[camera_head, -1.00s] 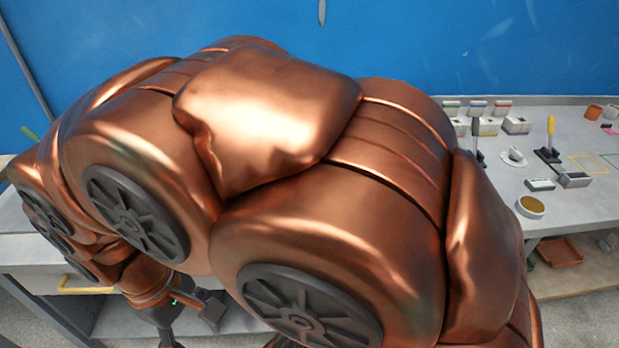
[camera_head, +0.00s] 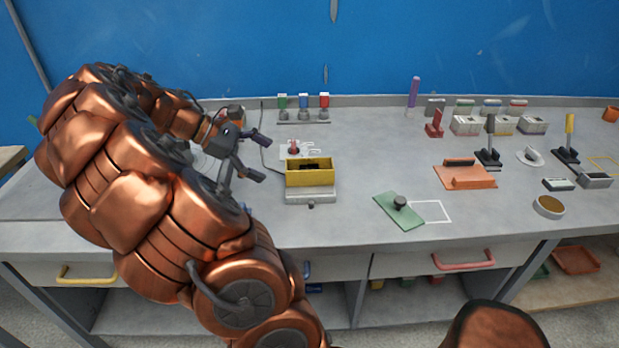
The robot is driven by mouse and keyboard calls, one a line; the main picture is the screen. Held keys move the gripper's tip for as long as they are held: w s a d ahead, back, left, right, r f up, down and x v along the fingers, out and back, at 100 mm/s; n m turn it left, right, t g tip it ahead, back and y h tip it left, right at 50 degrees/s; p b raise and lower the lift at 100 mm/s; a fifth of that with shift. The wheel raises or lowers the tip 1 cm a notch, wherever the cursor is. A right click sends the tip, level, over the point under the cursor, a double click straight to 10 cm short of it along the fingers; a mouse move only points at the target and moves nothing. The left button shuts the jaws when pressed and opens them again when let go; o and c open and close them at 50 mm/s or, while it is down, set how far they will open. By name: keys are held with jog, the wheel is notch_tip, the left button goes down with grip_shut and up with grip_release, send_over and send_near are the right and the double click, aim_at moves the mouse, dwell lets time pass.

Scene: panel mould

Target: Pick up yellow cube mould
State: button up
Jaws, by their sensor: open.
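The yellow cube mould (camera_head: 309,179) is an open-topped box with a dark inside. It sits on a grey-white block (camera_head: 310,196) on the workbench, left of the picture's middle. My gripper (camera_head: 261,157) is to the left of the mould, its two dark fingers spread and pointing right towards it. The gripper is open and empty, with a gap between its fingertips and the mould. The mould's far lower part is hidden by its own front wall.
Behind the mould are a small red-knobbed device (camera_head: 293,148) and a rack with green, blue and red pieces (camera_head: 303,115). A green plate with a black knob (camera_head: 398,208) lies to its right, and an orange plate (camera_head: 465,176) farther right. The bench front is clear.

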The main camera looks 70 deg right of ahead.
aim_at(306, 164)
jog(key=s+d+f+n, duration=0.1)
jog(key=s+d+f, duration=0.1)
jog(key=d, duration=0.1)
jog(key=s+d+f+n+g, duration=0.1)
jog(key=s+d+f, duration=0.1)
jog(key=d+f, duration=0.1)
jog(key=s+d+f+g, duration=0.1)
jog(key=s+d+f, duration=0.1)
jog(key=d, duration=0.3)
jog(key=shift+d+f+n, duration=0.15)
jog(key=shift+f+n, duration=0.25)
jog(key=shift+f, duration=0.05)
jog(key=shift+s+d+f, duration=0.25)
jog(key=shift+s+f, duration=0.05)
jog(key=shift+s, duration=0.1)
jog(key=shift+c, duration=0.3)
jog(key=c, duration=1.5)
jog(key=shift+o, duration=0.2)
jog(key=shift+r, duration=0.1)
